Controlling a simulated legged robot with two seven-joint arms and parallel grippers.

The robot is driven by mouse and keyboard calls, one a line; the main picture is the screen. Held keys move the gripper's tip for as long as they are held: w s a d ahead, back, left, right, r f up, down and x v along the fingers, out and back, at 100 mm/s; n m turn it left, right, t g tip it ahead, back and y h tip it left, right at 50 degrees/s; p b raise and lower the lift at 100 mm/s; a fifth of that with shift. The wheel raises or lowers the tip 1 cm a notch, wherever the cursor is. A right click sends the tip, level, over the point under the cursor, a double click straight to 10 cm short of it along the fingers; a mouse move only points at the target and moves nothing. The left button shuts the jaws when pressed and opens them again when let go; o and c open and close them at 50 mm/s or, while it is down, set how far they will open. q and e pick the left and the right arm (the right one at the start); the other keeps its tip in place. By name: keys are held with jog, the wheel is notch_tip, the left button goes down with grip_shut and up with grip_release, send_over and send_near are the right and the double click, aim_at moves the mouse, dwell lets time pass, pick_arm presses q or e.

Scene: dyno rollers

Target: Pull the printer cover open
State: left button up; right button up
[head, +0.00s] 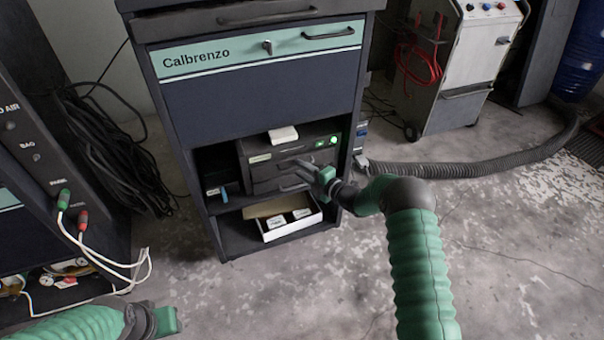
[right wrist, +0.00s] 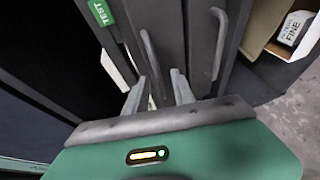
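The printer (head: 258,171) is a dark grey box on a shelf inside the cabinet, with a green light at its upper right. Its front has two panels with bar handles; which one is the cover I cannot tell for sure. Both panels look closed. In the right wrist view one handle (right wrist: 150,55) reaches down between the fingers, and another handle (right wrist: 219,42) is to the right. My right gripper (head: 304,172) is in front of the printer; its fingers (right wrist: 158,80) are apart. Contact with the handle is unclear. My left gripper (head: 165,320) is low at left, its fingers unclear.
The Calbrenzo cabinet (head: 262,95) surrounds the printer. A white item (head: 283,134) lies on top of the printer. An open box (head: 292,224) sits on the shelf below. A hose (head: 450,170) and a wheeled machine (head: 455,75) are at right. Floor in front is clear.

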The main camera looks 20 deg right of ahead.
jog(key=shift+w+a, duration=0.2)
jog(key=shift+w, duration=0.15)
jog(key=shift+d+f, duration=0.1)
jog(key=shift+d, duration=0.25)
jog(key=shift+c, duration=0.2)
jog(key=c, duration=0.5)
grip_shut()
jog(key=shift+s+a, duration=0.1)
jog(key=shift+a, duration=0.1)
jog(key=shift+a+f, duration=0.1)
jog(key=shift+a, duration=0.05)
